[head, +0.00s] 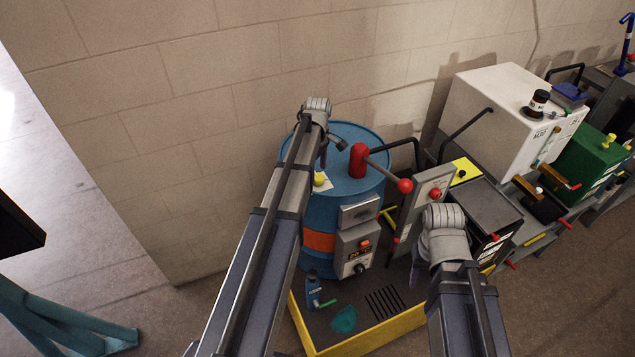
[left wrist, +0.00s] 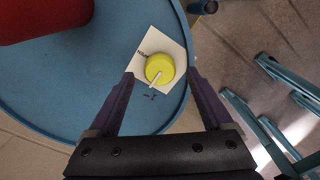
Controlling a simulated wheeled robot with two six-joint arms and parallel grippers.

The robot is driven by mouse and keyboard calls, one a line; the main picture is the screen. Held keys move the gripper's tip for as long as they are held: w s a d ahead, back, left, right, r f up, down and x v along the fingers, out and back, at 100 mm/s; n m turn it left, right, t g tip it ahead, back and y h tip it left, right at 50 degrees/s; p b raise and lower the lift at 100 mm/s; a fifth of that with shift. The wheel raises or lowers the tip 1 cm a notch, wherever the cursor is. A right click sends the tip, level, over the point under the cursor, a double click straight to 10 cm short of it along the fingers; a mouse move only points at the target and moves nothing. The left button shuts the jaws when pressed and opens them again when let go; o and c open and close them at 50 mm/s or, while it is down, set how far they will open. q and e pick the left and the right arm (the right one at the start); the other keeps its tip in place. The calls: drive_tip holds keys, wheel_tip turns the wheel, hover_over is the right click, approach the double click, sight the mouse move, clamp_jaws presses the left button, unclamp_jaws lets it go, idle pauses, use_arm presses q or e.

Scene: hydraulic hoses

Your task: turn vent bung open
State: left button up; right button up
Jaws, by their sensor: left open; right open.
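The vent bung (head: 319,179) is a yellow round cap on a white label on top of the blue drum (head: 350,132). In the left wrist view the bung (left wrist: 159,67) has a pale pointer line toward the lower left. My left gripper (left wrist: 161,78) is open. Its dark fingertips appear on either side of the bung, with gaps to it; I cannot tell the height between them. In the head view my left arm partly hides the gripper (head: 323,157). My right gripper (head: 414,271) is mostly hidden by its wrist, low in front of the drum.
A red pump (head: 358,160) with a red-knobbed lever stands on the drum top. A grey control box (head: 356,250) is on the drum's front. The drum stands in a yellow-edged tray (head: 375,338). A white tank (head: 500,105) and machinery are to the right; a wall is behind.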

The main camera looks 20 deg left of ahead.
use_arm(q)
drive_tip(key=shift+f+b, duration=0.9)
drive_tip(key=shift+f, duration=0.5)
use_arm(e)
wheel_tip(320, 180, down, 3)
drive_tip(key=shift+r, duration=0.15)
use_arm(q)
clamp_jaws()
